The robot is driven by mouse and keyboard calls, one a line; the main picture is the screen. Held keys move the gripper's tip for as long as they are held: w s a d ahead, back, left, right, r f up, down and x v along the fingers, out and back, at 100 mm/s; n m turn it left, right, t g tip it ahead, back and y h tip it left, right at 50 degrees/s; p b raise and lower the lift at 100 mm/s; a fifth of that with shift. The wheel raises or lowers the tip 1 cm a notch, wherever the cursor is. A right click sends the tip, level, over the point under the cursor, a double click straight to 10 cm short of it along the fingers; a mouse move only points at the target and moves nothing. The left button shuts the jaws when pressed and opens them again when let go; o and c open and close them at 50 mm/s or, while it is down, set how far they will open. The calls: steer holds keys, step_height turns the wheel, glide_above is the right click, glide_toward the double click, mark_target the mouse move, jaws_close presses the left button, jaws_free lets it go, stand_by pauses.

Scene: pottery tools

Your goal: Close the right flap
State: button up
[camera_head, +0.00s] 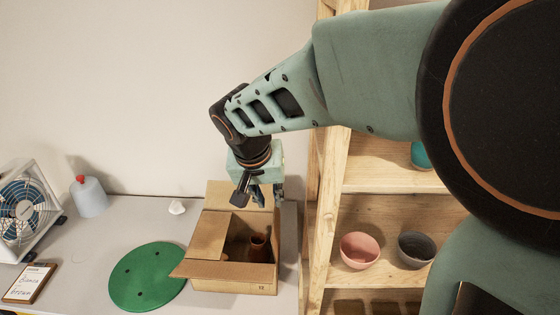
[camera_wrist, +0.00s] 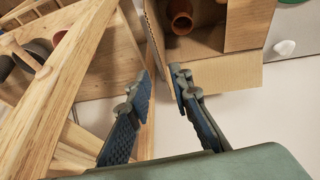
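An open cardboard box (camera_head: 235,286) stands on the table, with a brown pot (camera_head: 257,247) inside; the pot also shows in the wrist view (camera_wrist: 181,16). The right flap (camera_wrist: 154,32) stands roughly upright and appears nearly edge-on in the wrist view. My gripper (camera_head: 264,198) is over the box's back right corner, pointing down. In the wrist view its fingers (camera_wrist: 162,78) are apart, with the lower end of the right flap appearing between them. I cannot tell whether they touch it. The left flap (camera_head: 211,237) lies inward over the opening. The back flap (camera_wrist: 222,74) slopes outward.
A wooden shelf (camera_head: 323,200) with a pink bowl (camera_head: 360,251) and a dark bowl (camera_head: 416,249) stands close right of the box. A green disc (camera_head: 148,277), a small white object (camera_head: 177,207), a grey bottle (camera_head: 89,198) and a fan (camera_head: 25,211) are left.

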mark_target(275, 213)
steer(key=x, duration=1)
steer(key=shift+c, duration=0.5)
jaws_close()
